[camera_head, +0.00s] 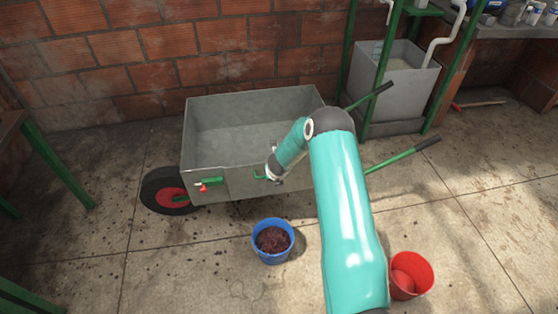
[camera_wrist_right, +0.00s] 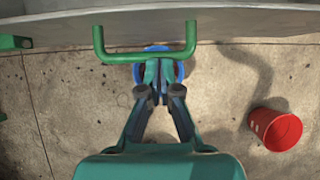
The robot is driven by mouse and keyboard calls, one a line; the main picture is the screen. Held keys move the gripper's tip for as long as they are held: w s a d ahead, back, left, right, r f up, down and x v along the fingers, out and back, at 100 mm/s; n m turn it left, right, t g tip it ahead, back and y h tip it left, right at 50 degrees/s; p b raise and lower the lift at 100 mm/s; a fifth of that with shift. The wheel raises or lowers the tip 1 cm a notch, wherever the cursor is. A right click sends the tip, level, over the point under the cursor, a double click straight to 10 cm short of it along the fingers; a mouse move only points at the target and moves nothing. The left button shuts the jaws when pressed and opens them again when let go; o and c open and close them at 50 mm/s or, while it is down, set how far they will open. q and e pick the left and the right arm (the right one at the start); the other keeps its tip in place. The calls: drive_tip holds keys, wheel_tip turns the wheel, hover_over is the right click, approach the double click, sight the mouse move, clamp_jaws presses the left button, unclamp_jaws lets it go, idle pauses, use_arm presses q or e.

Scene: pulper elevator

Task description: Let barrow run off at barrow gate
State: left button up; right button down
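The grey metal barrow (camera_head: 235,184) stands by the brick wall, with a black wheel with a red hub (camera_head: 168,194) at its left. Its near side carries a green latch with a red part (camera_head: 211,182) and a green U-shaped handle (camera_head: 259,177). In the right wrist view this handle (camera_wrist_right: 120,60) crosses just ahead of my right gripper (camera_wrist_right: 158,72). The fingertips are together at the bar; I cannot tell whether they touch it. In the head view my right gripper (camera_head: 273,176) is small beside the barrow's side. My left gripper is out of view.
A blue bucket (camera_head: 259,251) with dark red matter stands on the floor before the barrow. A red bucket (camera_head: 398,292) stands further right. Green barrow handles (camera_head: 390,160) extend right. A grey tank (camera_head: 402,100) and a green frame (camera_head: 434,107) stand behind.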

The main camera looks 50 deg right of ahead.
wheel_tip(320, 180, up, 9)
drive_tip(key=w+d+p, duration=0.2)
drive_tip(key=p, duration=0.5)
drive_tip(key=shift+p, duration=0.3)
